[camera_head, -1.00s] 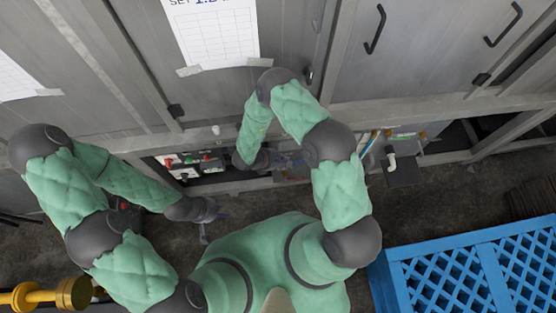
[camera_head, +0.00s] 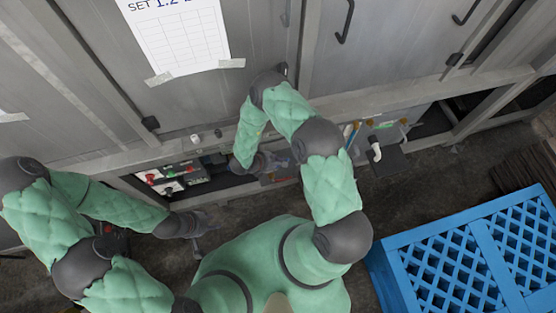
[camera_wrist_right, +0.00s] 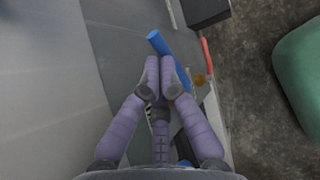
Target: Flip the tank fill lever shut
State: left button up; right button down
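In the right wrist view a blue lever bar (camera_wrist_right: 157,42) slants past the fingertips of my right gripper (camera_wrist_right: 161,68). The two fingers are drawn together with no clear gap, and the bar runs close behind or beside them; I cannot tell whether they touch it. A red lever (camera_wrist_right: 206,55) lies just to the right. No label shows which one is the tank fill lever. In the head view my right gripper (camera_head: 277,165) reaches into the low opening of the cabinet, partly hidden by its arm. My left gripper (camera_head: 203,228) hangs over the floor, small and unclear.
The grey cabinet (camera_head: 260,50) fills the back, its frame rail (camera_head: 235,137) above the opening. A panel with red knobs (camera_head: 168,178) sits left of my right gripper. A white pipe (camera_head: 376,151) stands to the right. A blue crate (camera_head: 460,255) is at right front.

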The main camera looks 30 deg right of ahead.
pick_arm(q)
jog(key=shift+r+p, duration=0.4)
jog(key=shift+r, duration=0.1)
pick_arm(e)
jog(key=shift+d+y, duration=0.2)
jog(key=shift+y, duration=0.4)
